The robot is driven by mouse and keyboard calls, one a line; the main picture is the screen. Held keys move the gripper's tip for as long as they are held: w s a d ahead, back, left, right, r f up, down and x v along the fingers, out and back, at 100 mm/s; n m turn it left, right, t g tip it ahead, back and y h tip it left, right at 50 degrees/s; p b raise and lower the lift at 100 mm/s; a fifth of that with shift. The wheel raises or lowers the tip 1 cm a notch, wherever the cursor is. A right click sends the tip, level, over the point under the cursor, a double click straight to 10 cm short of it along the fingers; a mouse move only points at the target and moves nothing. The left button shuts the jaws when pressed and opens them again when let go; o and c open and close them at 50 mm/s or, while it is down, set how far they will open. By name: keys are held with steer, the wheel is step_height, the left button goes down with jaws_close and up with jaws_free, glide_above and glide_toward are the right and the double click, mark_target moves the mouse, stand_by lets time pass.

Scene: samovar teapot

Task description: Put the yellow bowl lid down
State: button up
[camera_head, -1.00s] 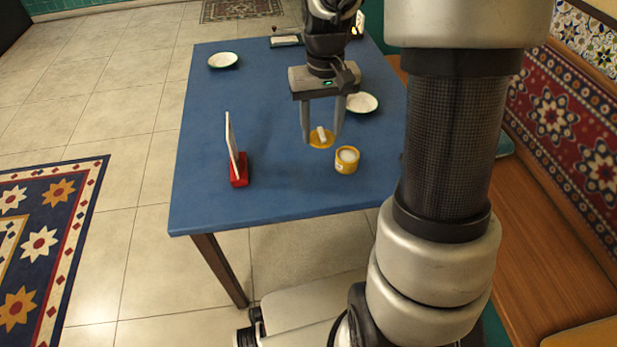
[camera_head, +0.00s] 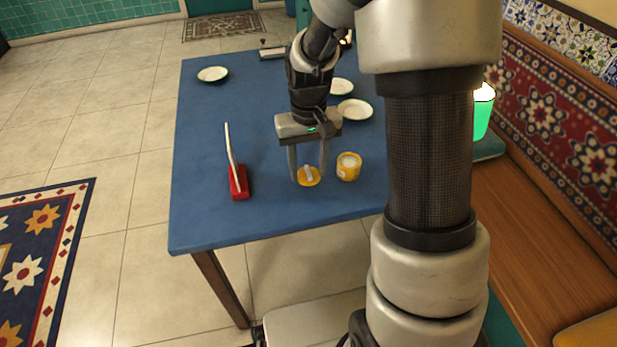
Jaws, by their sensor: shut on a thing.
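The yellow lid (camera_head: 311,181) with a pale handle on top is between the fingertips of my gripper (camera_head: 308,174). My gripper points down and is shut on the lid's handle. The lid is at or just above the blue table top; I cannot tell whether it touches. The yellow bowl (camera_head: 348,167) stands open to the right of the lid, with white contents or a white inside showing. The lid and the bowl are apart.
White dishes (camera_head: 355,110) lie behind the bowl, and another dish (camera_head: 212,74) is at the far left. The front left of the table is clear.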

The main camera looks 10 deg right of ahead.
mark_target(308, 171)
steer(key=shift+f+b, duration=0.3)
steer(key=shift+f, duration=1.2)
steer(key=shift+c, duration=0.2)
steer(key=shift+f, duration=0.1)
steer(key=o, duration=1.1)
steer(key=shift+c, duration=0.2)
